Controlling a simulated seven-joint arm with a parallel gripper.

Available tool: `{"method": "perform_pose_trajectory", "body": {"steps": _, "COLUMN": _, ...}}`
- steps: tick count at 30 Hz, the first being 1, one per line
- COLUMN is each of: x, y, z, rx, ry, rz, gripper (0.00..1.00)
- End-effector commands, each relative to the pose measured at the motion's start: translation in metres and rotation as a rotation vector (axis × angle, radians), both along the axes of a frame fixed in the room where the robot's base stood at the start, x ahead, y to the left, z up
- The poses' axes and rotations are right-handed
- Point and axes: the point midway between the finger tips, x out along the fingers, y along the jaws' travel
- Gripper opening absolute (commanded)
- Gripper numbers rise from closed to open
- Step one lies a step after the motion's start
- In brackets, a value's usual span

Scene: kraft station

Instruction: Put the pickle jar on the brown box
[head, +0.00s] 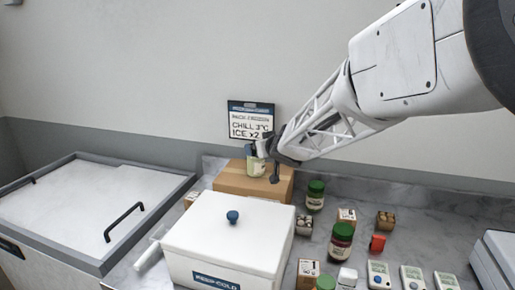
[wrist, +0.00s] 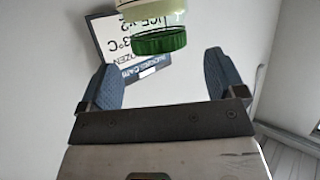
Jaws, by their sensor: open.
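A pale green jar, which looks like the pickle jar (head: 257,167), appears upright on top of the brown box (head: 238,183) in the head view. Its green lid is hidden there behind my gripper (head: 264,162). In the wrist view the pickle jar (wrist: 158,10) shows upside down with a dark green lid, at the top of the picture. My gripper (wrist: 164,88) is open, its blue-grey fingers wide apart, with the jar beyond the fingertips and clear of both. The contact between jar and box is partly hard to see.
A white lidded cold box (head: 225,245) stands in front of the brown box. Green-lidded jars (head: 341,242), small cartons and white devices (head: 411,277) crowd the counter to the right. A sign (head: 250,119) stands behind. A chest freezer (head: 85,205) is at left.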

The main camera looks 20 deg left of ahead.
Motion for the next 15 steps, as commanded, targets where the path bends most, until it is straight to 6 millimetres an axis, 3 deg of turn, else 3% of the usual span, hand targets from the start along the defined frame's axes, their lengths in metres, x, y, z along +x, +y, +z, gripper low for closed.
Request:
{"method": "perform_pose_trajectory", "body": {"steps": 6, "x": -0.023, "y": -0.024, "z": 0.014, "rx": -0.001, "ry": -0.001, "rz": -0.002, "gripper": 0.89}}
{"method": "perform_pose_trajectory", "body": {"steps": 15, "x": -0.043, "y": -0.043, "z": 0.025, "rx": 0.001, "ry": 0.001, "rz": 0.0, "gripper": 0.89}}
